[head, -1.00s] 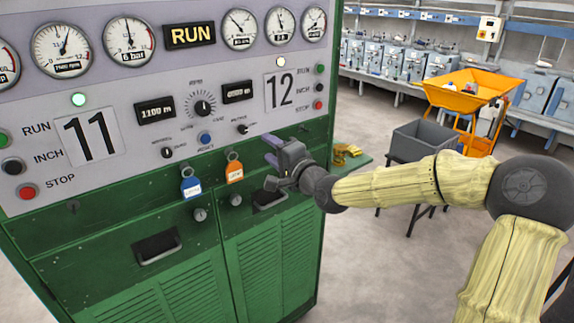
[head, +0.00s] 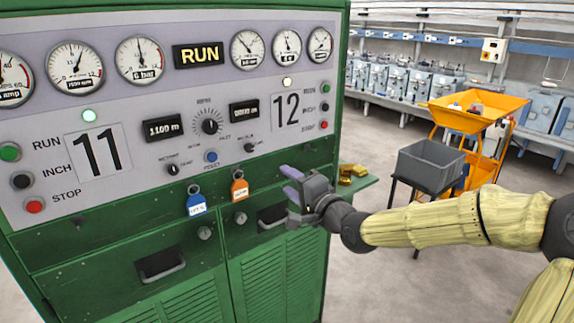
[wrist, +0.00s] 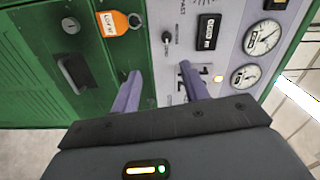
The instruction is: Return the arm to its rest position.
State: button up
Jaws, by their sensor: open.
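My gripper (head: 287,182) is in front of the green control cabinet (head: 90,280), at the right part of its lower edge of the grey panel, near the panel marked 12. Its two purple fingers are apart and nothing is between them. In the wrist view my gripper (wrist: 160,88) also shows open and empty, with the cabinet face beyond the fingers. My arm reaches in from the right side of the head view in a yellowish cover.
A blue padlock tag (head: 197,204) and an orange padlock tag (head: 239,188) hang on the cabinet. A grey bin (head: 430,168) and an orange hopper (head: 465,118) stand to the right. Brass-coloured parts (head: 350,173) lie on a green shelf behind my gripper.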

jog(key=s+d+f+n+g+h, duration=0.1)
jog(key=s+f+n+g+h, duration=0.2)
jog(key=f, duration=0.6)
jog(key=s+d+f+n+g+h, duration=0.1)
jog(key=s+f+n+g+h, duration=0.2)
jog(key=f, duration=0.7)
jog(key=s+d+f+n+g+h, duration=0.1)
jog(key=s+d+g+h, duration=0.1)
jog(key=s, duration=0.6)
jog(key=s+d+f+n+g+h, duration=0.1)
jog(key=s+d+n+g+h, duration=0.1)
jog(key=s+d+g, duration=0.2)
jog(key=s+d, duration=0.3)
jog(key=s, duration=0.2)
jog(key=shift+s+d+f, duration=0.2)
jog(key=shift+f, duration=0.05)
jog(key=shift+c, duration=0.3)
